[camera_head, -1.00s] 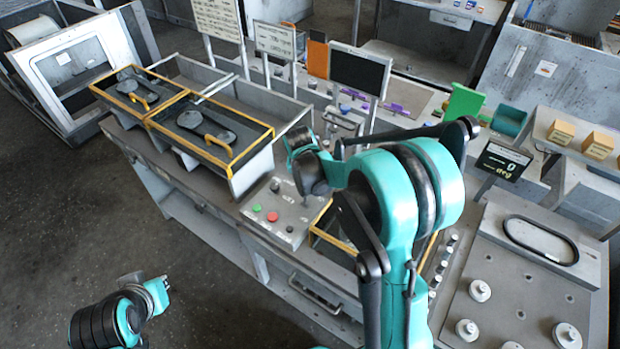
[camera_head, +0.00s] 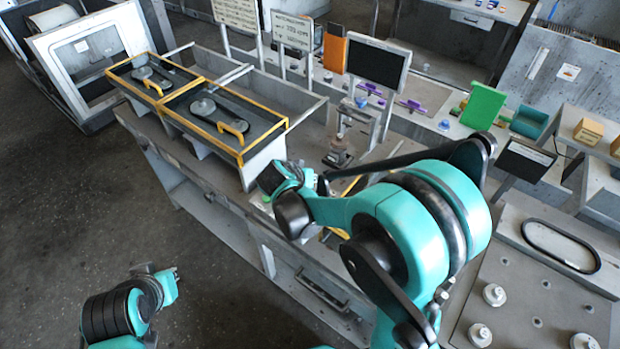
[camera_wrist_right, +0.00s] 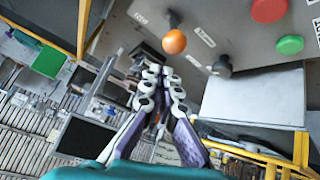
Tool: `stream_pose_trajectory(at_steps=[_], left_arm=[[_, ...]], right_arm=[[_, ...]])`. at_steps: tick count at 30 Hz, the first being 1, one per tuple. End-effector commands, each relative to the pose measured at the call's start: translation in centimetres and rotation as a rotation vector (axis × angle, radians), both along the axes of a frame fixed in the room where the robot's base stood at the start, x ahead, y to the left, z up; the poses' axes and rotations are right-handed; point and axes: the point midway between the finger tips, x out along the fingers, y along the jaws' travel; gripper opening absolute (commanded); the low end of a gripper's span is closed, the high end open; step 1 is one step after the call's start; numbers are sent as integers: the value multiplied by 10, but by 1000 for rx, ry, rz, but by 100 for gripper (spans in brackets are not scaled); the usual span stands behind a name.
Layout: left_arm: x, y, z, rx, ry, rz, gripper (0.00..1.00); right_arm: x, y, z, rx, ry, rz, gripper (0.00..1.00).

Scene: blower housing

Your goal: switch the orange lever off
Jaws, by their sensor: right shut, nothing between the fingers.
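The orange lever shows in the right wrist view as an orange ball knob (camera_wrist_right: 174,41) on a dark stem, standing on a grey control panel (camera_wrist_right: 215,25). My right gripper (camera_wrist_right: 162,72) is shut and empty. Its fingertips appear just below the orange knob in that view; I cannot tell whether they touch it. In the head view my right arm (camera_head: 400,215) reaches over the bench and hides the panel and lever. My left gripper (camera_head: 170,284) is low at the left, away from the bench; its fingers are too small to read.
A black knob (camera_wrist_right: 222,66), a green button (camera_wrist_right: 290,45) and a red button (camera_wrist_right: 268,10) sit near the lever. Yellow-framed trays (camera_head: 215,118) stand on the bench at the left. A dark monitor (camera_head: 378,62) stands behind. The floor at left is clear.

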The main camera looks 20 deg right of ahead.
Motion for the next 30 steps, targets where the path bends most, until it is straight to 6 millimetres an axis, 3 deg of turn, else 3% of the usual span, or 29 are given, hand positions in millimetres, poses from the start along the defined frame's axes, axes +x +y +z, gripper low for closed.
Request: stream_pose_trajectory(at_steps=[17, 24, 30], left_arm=[[0, 0, 8, 0, 0, 0, 0], [0, 0, 23, 0, 0, 0, 0], [0, 0, 30, 0, 0, 0, 0]], right_arm=[[2, -1, 11, 1, 1, 0, 0], [24, -17, 35, 1, 1, 0, 0], [-4, 14, 60, 0, 1, 8, 0]])
